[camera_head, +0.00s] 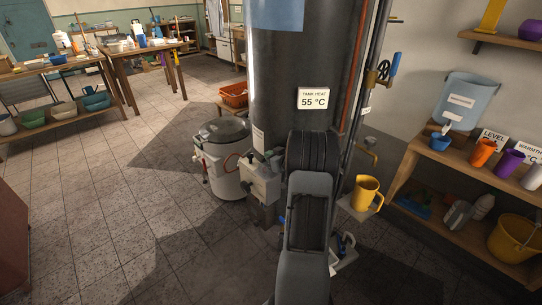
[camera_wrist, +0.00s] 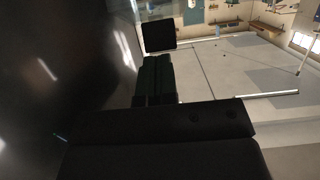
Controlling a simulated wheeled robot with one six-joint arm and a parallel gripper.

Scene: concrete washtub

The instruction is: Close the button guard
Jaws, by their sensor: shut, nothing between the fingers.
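A light grey control box (camera_head: 262,178) is mounted low at the front of the large dark tank (camera_head: 290,75), just left of my arm. Small fittings show on it, but I cannot make out the button guard or whether it is open. In the head view my arm hides the area to the right of the box, and my gripper's fingers cannot be made out. In the wrist view my gripper (camera_wrist: 159,36) is dark and shut, with nothing held. The dark curved surface at the left looks like the tank, close beside the gripper.
A white lidded drum (camera_head: 222,165) stands left of the box. A yellow mug (camera_head: 366,194) sits on a small shelf right of my arm, near pipes and a blue-handled valve (camera_head: 394,64). A wooden shelf (camera_head: 455,170) stands at the right. The tiled floor at left is clear.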

